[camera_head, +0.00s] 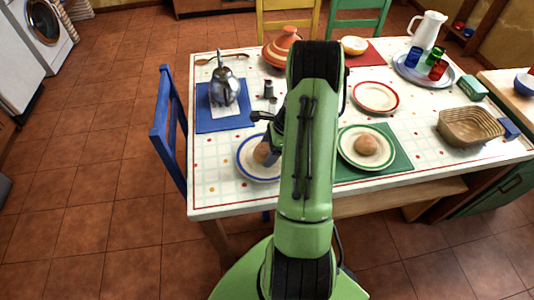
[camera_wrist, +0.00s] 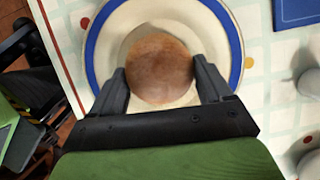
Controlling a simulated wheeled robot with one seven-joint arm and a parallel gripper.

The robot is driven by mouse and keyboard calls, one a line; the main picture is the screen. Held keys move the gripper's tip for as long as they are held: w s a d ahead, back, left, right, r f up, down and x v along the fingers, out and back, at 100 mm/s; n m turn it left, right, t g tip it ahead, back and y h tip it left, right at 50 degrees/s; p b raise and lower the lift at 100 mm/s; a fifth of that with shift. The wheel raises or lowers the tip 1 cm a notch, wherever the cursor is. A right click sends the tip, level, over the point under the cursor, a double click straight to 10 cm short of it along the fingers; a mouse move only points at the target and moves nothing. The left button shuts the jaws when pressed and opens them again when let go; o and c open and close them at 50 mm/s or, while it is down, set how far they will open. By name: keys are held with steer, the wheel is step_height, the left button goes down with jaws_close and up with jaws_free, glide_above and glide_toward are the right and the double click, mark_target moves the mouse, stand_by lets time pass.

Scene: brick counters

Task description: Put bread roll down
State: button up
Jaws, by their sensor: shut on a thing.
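A brown round bread roll (camera_wrist: 159,68) is between the two fingers of my gripper (camera_wrist: 162,82) in the wrist view. My gripper is shut on it. The roll is over a white plate with a blue rim (camera_wrist: 232,40); I cannot tell whether it touches the plate. In the head view the roll (camera_head: 262,153) shows just left of my green arm, over the same blue-rimmed plate (camera_head: 247,172) near the table's front left. My arm hides part of the plate and most of my gripper. A second bread roll (camera_head: 366,145) sits on a green-rimmed plate (camera_head: 345,152).
A silver kettle (camera_head: 224,88) stands on a blue mat (camera_head: 204,119) behind the plate. A red-rimmed plate (camera_head: 376,97) is empty. A wicker basket (camera_head: 470,128) and a tray (camera_head: 406,73) with cups are at the right. A blue chair (camera_head: 163,125) stands at the table's left edge.

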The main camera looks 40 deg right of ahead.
steer(key=shift+f, duration=0.45)
steer(key=shift+f, duration=0.1)
steer(key=o, duration=1)
steer(key=shift+c, duration=0.2)
